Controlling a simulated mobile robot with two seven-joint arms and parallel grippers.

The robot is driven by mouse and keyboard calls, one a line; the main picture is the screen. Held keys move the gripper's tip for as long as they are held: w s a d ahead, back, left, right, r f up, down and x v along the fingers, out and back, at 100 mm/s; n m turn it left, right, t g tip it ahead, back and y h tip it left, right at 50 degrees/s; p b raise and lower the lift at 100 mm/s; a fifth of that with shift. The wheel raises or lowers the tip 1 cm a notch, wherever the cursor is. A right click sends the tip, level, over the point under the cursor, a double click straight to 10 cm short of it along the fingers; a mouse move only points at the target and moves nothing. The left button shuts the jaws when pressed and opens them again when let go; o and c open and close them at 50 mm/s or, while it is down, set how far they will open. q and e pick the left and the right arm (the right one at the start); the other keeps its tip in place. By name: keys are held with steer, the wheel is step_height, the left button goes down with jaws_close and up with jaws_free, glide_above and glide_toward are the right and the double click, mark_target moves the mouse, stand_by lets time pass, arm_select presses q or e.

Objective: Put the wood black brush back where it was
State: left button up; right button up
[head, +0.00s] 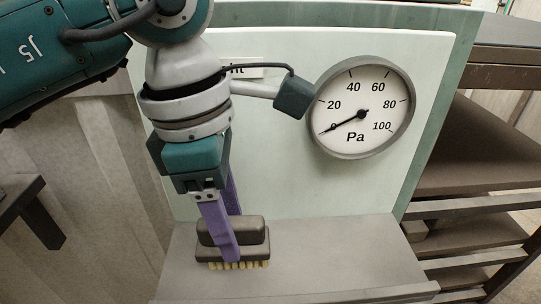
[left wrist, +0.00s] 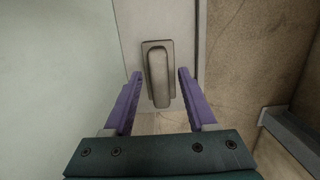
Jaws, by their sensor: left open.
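The brush (head: 256,243) stands on the grey shelf below the gauge panel, with its dark brown block and handle up and its pale bristles down on the surface. My left gripper (head: 235,238) reaches down to it from above, with purple fingers on either side of the handle. In the left wrist view the brush (left wrist: 158,75) lies between the two fingertips of my left gripper (left wrist: 158,72). Gaps show on both sides of the handle there, so the gripper is open around it. My right gripper is in neither view.
The grey shelf (head: 340,255) is clear to the right of the brush. A round pressure gauge (head: 359,107) marked Pa is on the pale panel (head: 300,185) behind, its needle near 0. Dark shelving (head: 470,150) stands at the right.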

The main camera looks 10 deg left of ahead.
arm_select(q)
step_height(320, 180, up, 12)
steer(key=a+p, duration=0.1)
steer(key=p, duration=0.1)
steer(key=shift+s+a+f, duration=0.15)
steer(key=shift+s+a, duration=0.05)
stand_by(0.3)
